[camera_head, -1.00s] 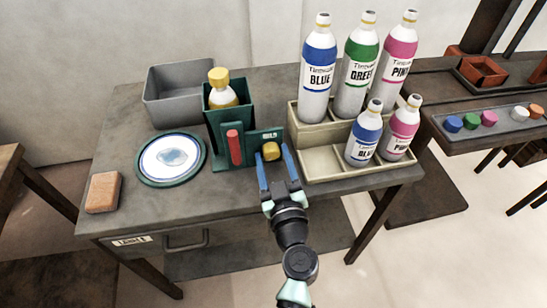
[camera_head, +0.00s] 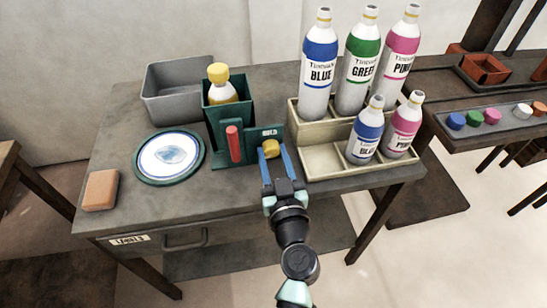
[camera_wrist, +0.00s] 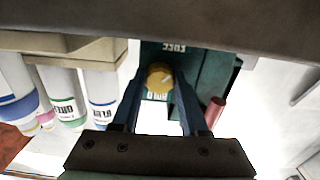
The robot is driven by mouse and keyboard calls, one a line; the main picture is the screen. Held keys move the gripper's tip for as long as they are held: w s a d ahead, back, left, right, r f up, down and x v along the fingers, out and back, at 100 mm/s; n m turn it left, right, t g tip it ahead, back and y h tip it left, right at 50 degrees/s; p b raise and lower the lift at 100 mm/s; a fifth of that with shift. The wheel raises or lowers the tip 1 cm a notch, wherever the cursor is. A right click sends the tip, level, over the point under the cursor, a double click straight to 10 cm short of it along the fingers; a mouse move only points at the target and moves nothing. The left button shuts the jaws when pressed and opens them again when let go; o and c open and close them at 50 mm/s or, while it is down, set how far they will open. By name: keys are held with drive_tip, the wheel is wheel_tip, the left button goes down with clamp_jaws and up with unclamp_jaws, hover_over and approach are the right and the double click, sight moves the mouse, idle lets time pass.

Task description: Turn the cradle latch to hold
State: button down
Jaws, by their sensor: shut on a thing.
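The cradle (camera_head: 222,122) is a dark green stand on the table, holding a bottle with a yellow cap (camera_head: 218,75). On its low front plate is a yellow latch knob (camera_head: 271,148), under a small white label that seems to read HOLD. A red upright handle (camera_head: 234,144) stands left of the knob. My gripper (camera_head: 276,153) reaches in from the front, its blue fingers shut on the knob. In the wrist view, the knob (camera_wrist: 160,79) sits between the fingertips, with white lettering above and below it; which way the latch points I cannot tell.
A beige rack (camera_head: 318,163) with several paint bottles stands close to the right of my gripper. A round plate (camera_head: 141,172), an orange-brown block (camera_head: 101,190) and a grey bin (camera_head: 160,105) are to the left. The front table strip is clear.

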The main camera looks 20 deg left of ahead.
drive_tip(key=m+b, duration=0.1)
drive_tip(key=m, duration=0.9)
drive_tip(key=shift+s, duration=0.1)
drive_tip(key=m, duration=0.3)
drive_tip(key=shift+r+m, duration=0.1)
drive_tip(key=shift+m, duration=0.2)
drive_tip(key=m+p, duration=0.1)
drive_tip(key=m, duration=0.2)
drive_tip(key=shift+a+m, duration=0.1)
drive_tip(key=shift+m, duration=0.2)
drive_tip(key=m+p, duration=0.1)
drive_tip(key=m, duration=0.2)
drive_tip(key=shift+r+m, duration=0.1)
drive_tip(key=shift+m, duration=0.3)
drive_tip(key=m+p, duration=0.2)
drive_tip(key=m, duration=0.3)
drive_tip(key=shift+m, duration=0.4)
drive_tip(key=shift+m+p, duration=0.3)
drive_tip(key=shift+c, duration=2.1)
unclamp_jaws()
